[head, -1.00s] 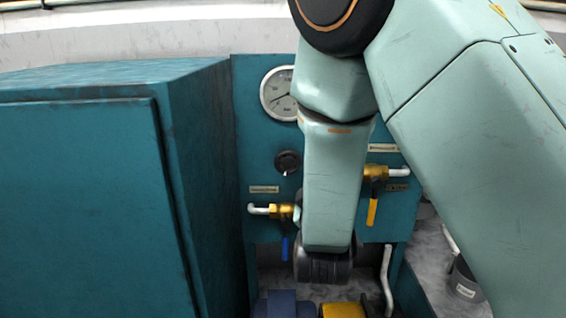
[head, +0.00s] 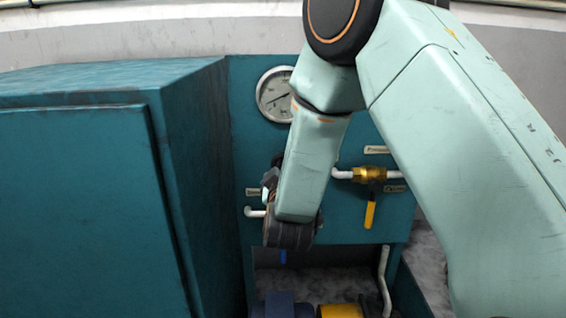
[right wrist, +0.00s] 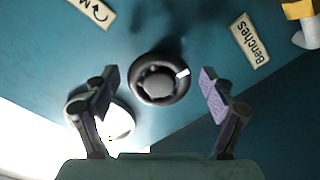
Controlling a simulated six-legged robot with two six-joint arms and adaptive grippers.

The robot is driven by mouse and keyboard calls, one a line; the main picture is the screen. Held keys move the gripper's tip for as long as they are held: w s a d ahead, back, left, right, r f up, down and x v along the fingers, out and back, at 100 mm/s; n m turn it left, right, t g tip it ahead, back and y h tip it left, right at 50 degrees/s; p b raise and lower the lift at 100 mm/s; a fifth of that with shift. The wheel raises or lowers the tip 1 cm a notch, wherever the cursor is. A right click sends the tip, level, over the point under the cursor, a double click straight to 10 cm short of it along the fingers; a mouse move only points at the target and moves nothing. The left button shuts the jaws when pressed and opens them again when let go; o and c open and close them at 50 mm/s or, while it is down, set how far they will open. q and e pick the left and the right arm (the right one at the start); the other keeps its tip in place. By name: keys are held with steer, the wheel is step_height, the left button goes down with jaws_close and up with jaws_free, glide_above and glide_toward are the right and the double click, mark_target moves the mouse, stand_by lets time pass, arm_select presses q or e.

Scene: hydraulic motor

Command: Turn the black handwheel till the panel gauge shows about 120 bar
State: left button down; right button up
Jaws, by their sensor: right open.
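The black handwheel (right wrist: 159,80) shows in the right wrist view as a round knob with a white mark at its upper right rim. My right gripper (right wrist: 160,88) is open, with one finger on each side of the handwheel and a visible gap to both. In the head view my right arm covers the gripper's fingers and most or all of the handwheel. The panel gauge (head: 273,94) is a white dial at the upper panel, partly covered by my arm at its right. Its needle points to the lower left; the numbers are too small to read. My left gripper is out of view.
A yellow-handled valve (head: 370,205) sits right of my arm on the teal panel (head: 350,232). A large teal cabinet (head: 80,200) fills the left. A "Benches" label (right wrist: 249,40) is near the handwheel.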

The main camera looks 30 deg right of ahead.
steer(key=shift+w+d, duration=0.2)
steer(key=shift+w, duration=0.05)
steer(key=shift+a+r, duration=0.15)
steer(key=shift+r, duration=0.1)
steer(key=shift+w+f, duration=0.2)
steer(key=c, duration=0.4)
steer(key=shift+s, duration=0.1)
steer(key=c, duration=0.8)
